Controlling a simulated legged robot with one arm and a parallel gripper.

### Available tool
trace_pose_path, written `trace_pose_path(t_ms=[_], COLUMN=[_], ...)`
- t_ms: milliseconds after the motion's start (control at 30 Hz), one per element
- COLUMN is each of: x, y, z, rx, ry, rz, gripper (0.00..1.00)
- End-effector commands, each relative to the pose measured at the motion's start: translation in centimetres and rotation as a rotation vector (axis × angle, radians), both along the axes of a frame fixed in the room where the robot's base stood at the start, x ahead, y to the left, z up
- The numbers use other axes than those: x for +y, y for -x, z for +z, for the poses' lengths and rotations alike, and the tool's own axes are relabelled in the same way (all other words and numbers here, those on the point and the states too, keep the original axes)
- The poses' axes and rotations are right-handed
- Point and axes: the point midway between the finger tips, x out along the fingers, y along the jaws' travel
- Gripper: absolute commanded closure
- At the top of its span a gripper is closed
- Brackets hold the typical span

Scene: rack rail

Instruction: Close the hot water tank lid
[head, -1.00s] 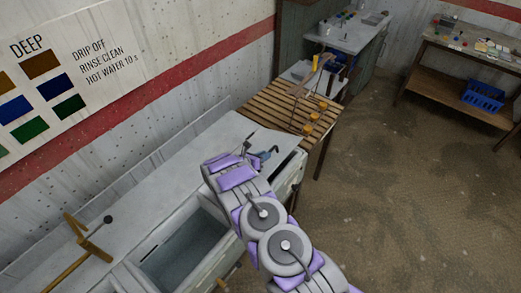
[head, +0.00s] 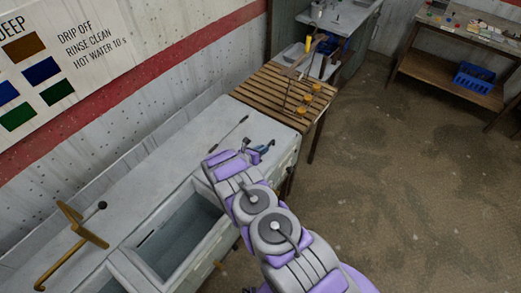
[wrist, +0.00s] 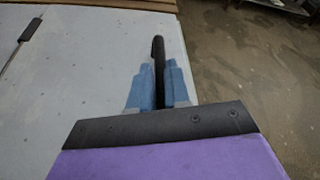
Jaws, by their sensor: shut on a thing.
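The hot water tank lid (head: 262,127) is a pale grey panel at the far right end of the long counter. It appears to lie flat, with no dark gap showing along its edge. It fills the left of the wrist view (wrist: 90,65). My gripper (head: 264,148) is at the lid's right edge. In the wrist view its blue fingers (wrist: 160,90) are shut on a dark bar-like handle (wrist: 158,52), one finger on each side. My arm hides part of the lid's near side.
A thin rod with a dark grip (head: 231,133) lies on the pale top. An open basin (head: 183,236) and a brass-coloured fitting (head: 82,228) are nearer. A slatted wooden rack (head: 270,88) adjoins the far end. The floor to the right is clear.

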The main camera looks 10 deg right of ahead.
Motion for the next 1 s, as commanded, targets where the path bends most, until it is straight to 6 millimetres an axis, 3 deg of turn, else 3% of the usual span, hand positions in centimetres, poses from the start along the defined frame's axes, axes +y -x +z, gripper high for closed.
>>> trace_pose_path(t_ms=[33,167,200,433,833,1000], x=[-0.9,-1.0,-1.1,-0.9,0.1,1.4], y=[1.3,1.5,1.5,1.3,1.0,1.9], z=[-1.8,-2.0,-2.0,-1.4,-0.8,-0.2], rx=[0.035,0.04,0.041,0.03,0.017,0.019], ry=[-0.003,-0.002,-0.002,-0.001,0.002,0.003], rz=[-0.017,-0.017,-0.017,-0.016,-0.009,-0.008], gripper=[1.0,1.0,0.79,0.58,0.58,0.58])
